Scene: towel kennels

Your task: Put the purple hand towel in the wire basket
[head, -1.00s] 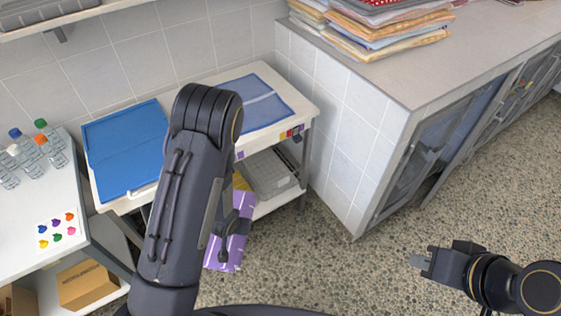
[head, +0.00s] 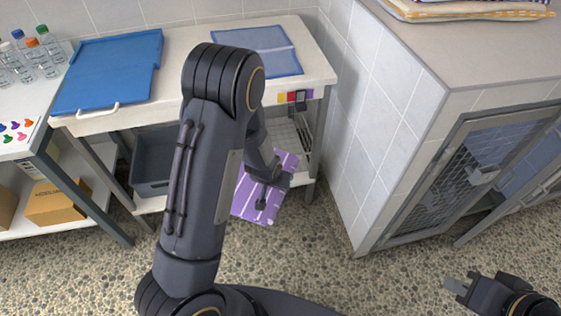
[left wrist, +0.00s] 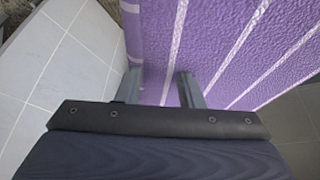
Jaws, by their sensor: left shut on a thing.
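The purple hand towel (head: 245,199) with white stripes hangs in front of the lower shelf of the white table. My left gripper (head: 266,187) is shut on it. In the left wrist view the towel (left wrist: 225,50) fills the upper right, with the left gripper's fingers (left wrist: 162,90) at its near edge. A pale, grid-like container (head: 291,136) on the lower shelf, behind the towel and my left arm, looks like the wire basket. It is mostly hidden. My right gripper (head: 457,286) is at the lower right, apart from everything; its jaw gap is unclear.
A dark grey bin (head: 150,165) stands left on the shelf. The tabletop holds a blue tray (head: 110,75) and a blue mesh sheet (head: 258,50). A tiled counter (head: 375,130) with a wire-door kennel (head: 470,165) is at right. The pebbled floor (head: 400,280) is clear.

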